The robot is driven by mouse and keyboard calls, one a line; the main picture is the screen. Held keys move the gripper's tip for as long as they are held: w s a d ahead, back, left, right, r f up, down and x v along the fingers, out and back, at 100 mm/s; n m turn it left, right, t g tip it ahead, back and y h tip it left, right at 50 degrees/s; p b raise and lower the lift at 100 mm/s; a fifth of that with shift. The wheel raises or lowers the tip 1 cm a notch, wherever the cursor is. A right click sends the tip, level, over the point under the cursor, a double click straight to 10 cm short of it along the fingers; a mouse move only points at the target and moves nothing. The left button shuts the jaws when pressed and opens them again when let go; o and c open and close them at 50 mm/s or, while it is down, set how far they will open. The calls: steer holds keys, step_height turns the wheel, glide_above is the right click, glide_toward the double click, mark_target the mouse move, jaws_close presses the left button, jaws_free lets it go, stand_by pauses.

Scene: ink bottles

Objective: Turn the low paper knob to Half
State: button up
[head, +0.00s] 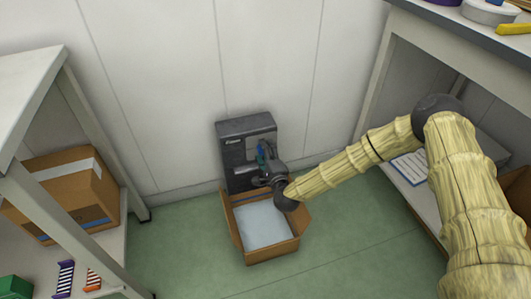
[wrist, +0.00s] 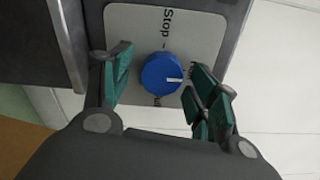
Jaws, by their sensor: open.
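A round blue knob (wrist: 161,73) with a white pointer line sits on a pale panel (wrist: 195,45) in the wrist view. The pointer is toward the right of that picture. The word "Stop" is printed sideways above the knob; another marking below it is too small to read, and I cannot make out "Half". The panel belongs to a dark grey machine (head: 235,132) low against the wall. My gripper (wrist: 158,78) is open, its green-padded fingers on either side of the knob, with gaps visible. In the head view my gripper (head: 262,158) is in front of the machine and hides the knob.
An open cardboard box (head: 263,224) with white paper inside stands on the green floor under my wrist. A shelf with a closed carton (head: 68,192) is at the left. A workbench (head: 440,35) is at the right. Open floor (head: 185,245) lies left of the box.

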steer(key=v, duration=1.2)
steer(key=s+d+f+n+g, duration=0.1)
steer(key=s+f+n+g, duration=0.4)
steer(key=s+f, duration=0.45)
steer(key=s+d+f+n+g, duration=0.1)
steer(key=s+f+n+g, duration=0.45)
steer(key=s, duration=0.65)
steer(key=s+d+n+g+h, duration=0.5)
steer(key=s+d+n+g, duration=0.15)
steer(key=s+d, duration=1.05)
step_height(320, 180, up, 37)
steer(key=s+p, duration=0.1)
steer(key=p, duration=3.7)
steer(key=shift+s+m+h, duration=0.3)
steer(key=shift+s+m, duration=0.1)
